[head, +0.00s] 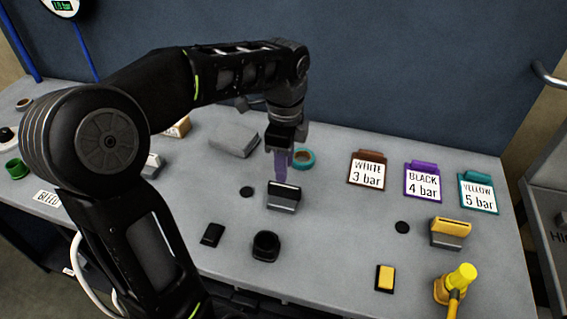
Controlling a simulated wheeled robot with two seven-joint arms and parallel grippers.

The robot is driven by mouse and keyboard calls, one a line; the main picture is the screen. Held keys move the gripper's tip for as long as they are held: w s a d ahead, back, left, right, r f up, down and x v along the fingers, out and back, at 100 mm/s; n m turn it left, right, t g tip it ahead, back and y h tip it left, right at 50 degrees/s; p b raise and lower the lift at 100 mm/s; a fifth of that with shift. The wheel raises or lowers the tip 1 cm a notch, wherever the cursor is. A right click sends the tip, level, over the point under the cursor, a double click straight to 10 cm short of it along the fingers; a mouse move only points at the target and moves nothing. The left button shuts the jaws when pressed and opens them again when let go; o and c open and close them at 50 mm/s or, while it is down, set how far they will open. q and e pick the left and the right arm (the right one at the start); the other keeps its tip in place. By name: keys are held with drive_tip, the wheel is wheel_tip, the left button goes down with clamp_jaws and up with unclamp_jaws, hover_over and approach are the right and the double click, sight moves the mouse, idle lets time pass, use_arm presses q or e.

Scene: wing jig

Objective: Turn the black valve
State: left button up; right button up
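The black valve (265,246) is a short dark round piece at the front middle of the bench, in the head view. Behind it stands a grey block with a black top (283,198). My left gripper (283,152) is above and behind this block, pointing down. It appears shut on a slim purple piece (281,166), whose lower end is right at the block's top. I cannot tell if it touches or enters the block. The valve is below and apart from the gripper. My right gripper is not in view.
Cards for white (367,175), black (423,186) and yellow (478,197) stand at the back right. A yellow valve (460,280), yellow block (450,232) and yellow button (385,278) are at the right. A black button (212,234) lies left of the black valve.

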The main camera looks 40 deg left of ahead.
sight(284, 186)
use_arm(q)
drive_tip(key=shift+s+r, duration=0.1)
drive_tip(key=shift+r, duration=0.1)
drive_tip(key=shift+f+p, duration=0.4)
drive_tip(key=shift+f, duration=3.6)
clamp_jaws()
